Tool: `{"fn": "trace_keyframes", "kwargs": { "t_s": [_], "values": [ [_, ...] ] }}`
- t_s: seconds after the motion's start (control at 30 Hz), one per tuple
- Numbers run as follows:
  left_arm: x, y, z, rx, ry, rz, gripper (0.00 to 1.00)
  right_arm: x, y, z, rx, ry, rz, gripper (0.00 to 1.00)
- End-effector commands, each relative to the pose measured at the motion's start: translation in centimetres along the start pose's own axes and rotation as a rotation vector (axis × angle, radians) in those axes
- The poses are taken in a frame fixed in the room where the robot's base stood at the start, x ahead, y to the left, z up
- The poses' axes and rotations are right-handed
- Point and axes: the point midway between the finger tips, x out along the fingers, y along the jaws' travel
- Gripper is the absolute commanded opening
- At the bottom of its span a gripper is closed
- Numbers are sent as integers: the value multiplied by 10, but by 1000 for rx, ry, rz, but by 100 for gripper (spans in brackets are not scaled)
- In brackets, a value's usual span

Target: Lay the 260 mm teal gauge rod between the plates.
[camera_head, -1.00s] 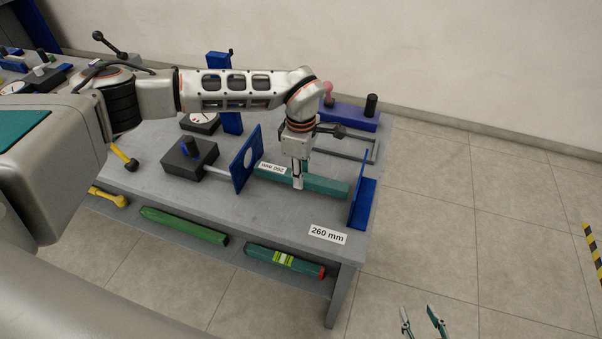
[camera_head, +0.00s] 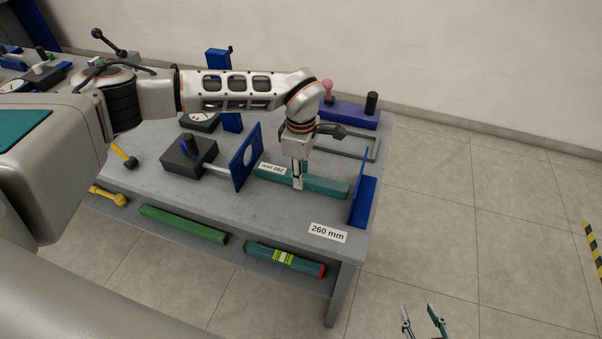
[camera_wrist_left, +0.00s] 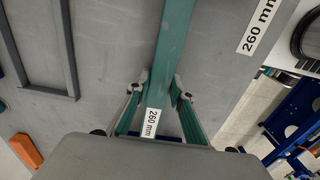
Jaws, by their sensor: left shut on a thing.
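The teal gauge rod (camera_head: 325,185), with a white 260 mm label, lies level between two blue plates, the left plate (camera_head: 238,172) with a round hole and the right plate (camera_head: 364,205). Its right end is close to the right plate; its left end is near the left plate. I cannot tell whether the ends touch or whether the rod rests on the bench. My left gripper (camera_head: 298,184) points down and is shut on the rod near its middle. The rod also shows between the fingers in the left wrist view (camera_wrist_left: 173,45). My right gripper (camera_head: 423,322) is open and empty, low over the floor.
The grey bench (camera_head: 270,212) carries a 260 mm label (camera_head: 328,233) at its front right corner. A black block (camera_head: 188,157) with a rod stands behind the left plate. A green bar (camera_head: 184,225) and another teal bar (camera_head: 285,260) lie on the shelf below.

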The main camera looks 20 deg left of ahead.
Motion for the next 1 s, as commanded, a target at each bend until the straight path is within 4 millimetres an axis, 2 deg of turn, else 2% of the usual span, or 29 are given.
{"fn": "trace_keyframes", "kwargs": {
  "t_s": [0.03, 0.07, 0.13, 0.43, 0.57, 0.67, 1.0],
  "values": [
    [1, 0, 0, 0, 0, 1, 0, 0, 0, 1, 0, 0, 0, 40],
    [1, 0, 0, 0, -1, 1, 24, 0, 0, 1, 0, 0, 0, 40],
    [0, 0, 0, 0, -1, 1, 41, 0, 0, 0, 0, 0, 0, 40],
    [1, 0, 0, 1, 0, -1, 41, 0, 0, 3, -1, -5, -1, 40],
    [-4, 0, 0, 1, 0, 1, 41, 0, 0, 4, -2, -7, -1, 40],
    [-17, 1, 0, 2, -1, 4, 41, 0, 0, 3, -1, -5, -1, 40],
    [-84, 1, 0, 1, 0, 4, 41, 0, -1, 2, 0, -3, -1, 40]
  ]
}}
